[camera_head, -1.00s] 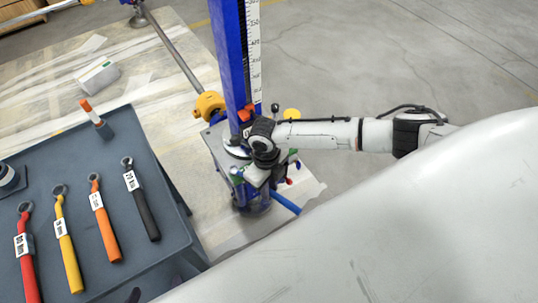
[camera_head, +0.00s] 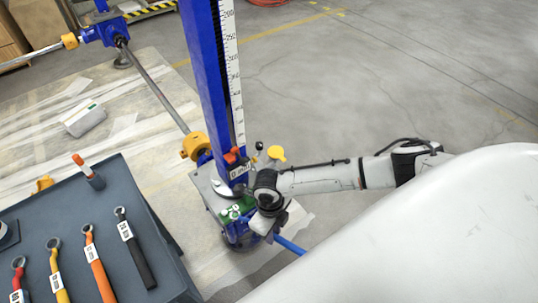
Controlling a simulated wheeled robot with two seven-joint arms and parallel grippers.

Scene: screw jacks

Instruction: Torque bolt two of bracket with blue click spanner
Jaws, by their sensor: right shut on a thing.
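The blue click spanner (camera_head: 291,246) shows as a blue handle sticking out below my right gripper (camera_head: 262,228). My right gripper is shut on it at the foot of the blue screw jack column (camera_head: 206,90). The spanner's head is hidden behind the gripper and wrist. The bracket and its bolts are around the column's base plate (camera_head: 212,192), largely covered by my arm, so I cannot tell which bolt the spanner is at. Green and red parts show beside the gripper. My left gripper is not in view.
A dark tool cart (camera_head: 150,215) at left holds black (camera_head: 135,249), orange (camera_head: 98,267), yellow (camera_head: 58,273) and red (camera_head: 18,277) spanners and an orange-capped marker (camera_head: 86,170). A yellow coupling (camera_head: 195,145) and steel shaft (camera_head: 155,88) join the jack. Open floor lies right.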

